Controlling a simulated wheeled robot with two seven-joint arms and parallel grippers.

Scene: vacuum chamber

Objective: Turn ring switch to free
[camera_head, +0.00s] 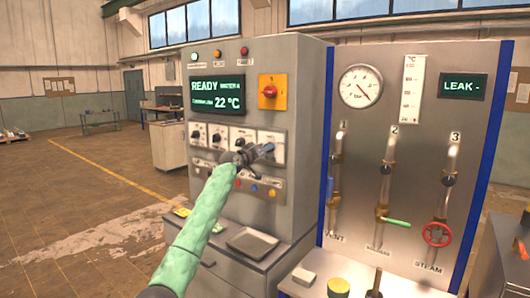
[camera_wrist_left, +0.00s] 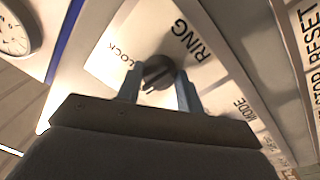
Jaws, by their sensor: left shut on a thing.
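The ring switch (camera_wrist_left: 157,73) is a dark round knob on a white plate marked RING in the wrist view. The word LOCK shows on the plate beside it; no FREE mark is readable. My left gripper (camera_wrist_left: 158,80) has one finger on each side of the knob and is shut on it. In the head view my left gripper (camera_head: 266,151) is at the row of knobs on the grey control cabinet, at its right end. The knob itself is hard to make out there behind the fingers. My right gripper is not in view.
The grey cabinet (camera_head: 305,70) has a READY display (camera_head: 217,94), a red switch on yellow (camera_head: 270,91) and more knobs left of my gripper. A steel panel (camera_head: 390,140) with a gauge (camera_head: 361,86), pipes and a red handwheel (camera_head: 437,234) stands to the right.

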